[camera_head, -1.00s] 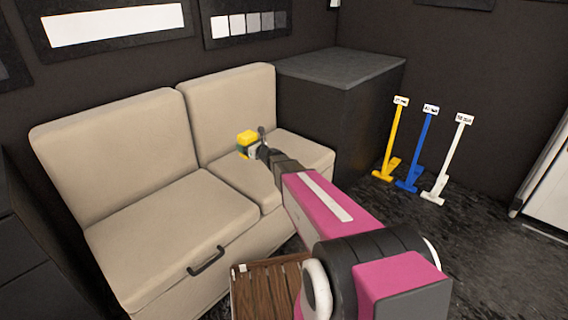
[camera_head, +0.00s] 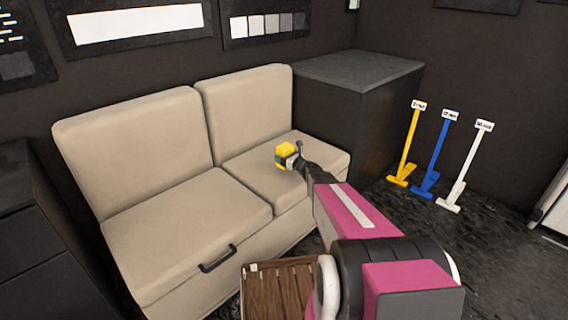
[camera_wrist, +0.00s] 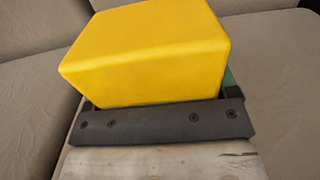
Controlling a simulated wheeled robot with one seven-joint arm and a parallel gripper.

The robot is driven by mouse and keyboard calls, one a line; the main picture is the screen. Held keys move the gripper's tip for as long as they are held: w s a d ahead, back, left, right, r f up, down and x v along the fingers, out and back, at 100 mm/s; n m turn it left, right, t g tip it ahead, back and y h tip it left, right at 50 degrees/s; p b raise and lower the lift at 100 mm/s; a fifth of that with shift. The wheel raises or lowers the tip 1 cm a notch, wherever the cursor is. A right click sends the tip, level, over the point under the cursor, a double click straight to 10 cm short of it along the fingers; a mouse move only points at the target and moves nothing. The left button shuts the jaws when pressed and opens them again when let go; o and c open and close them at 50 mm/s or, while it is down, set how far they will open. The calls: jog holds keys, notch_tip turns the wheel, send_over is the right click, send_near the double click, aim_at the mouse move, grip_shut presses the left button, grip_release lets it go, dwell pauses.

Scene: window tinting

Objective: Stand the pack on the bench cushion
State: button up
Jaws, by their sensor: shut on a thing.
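The pack (camera_head: 285,149) is a small yellow block with a green lower part, held at the end of my arm over the right seat cushion. My gripper (camera_head: 292,161) is shut on it. In the wrist view the yellow pack (camera_wrist: 150,55) fills the upper middle, above the dark gripper edge (camera_wrist: 160,122); a bit of green shows at its right. The beige bench cushion (camera_head: 180,225) has two seat sections and two backrests. I cannot tell whether the pack touches the cushion; its underside is hidden.
A dark cabinet (camera_head: 350,110) stands against the bench's right end. Yellow, blue (camera_head: 436,150) and white stands are on the floor at right. A wooden slatted piece (camera_head: 280,290) lies in front of the bench. The left seat section is clear.

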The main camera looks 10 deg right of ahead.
jog(key=shift+f, duration=1.85)
jog(key=shift+f, duration=0.15)
jog(key=o, duration=0.9)
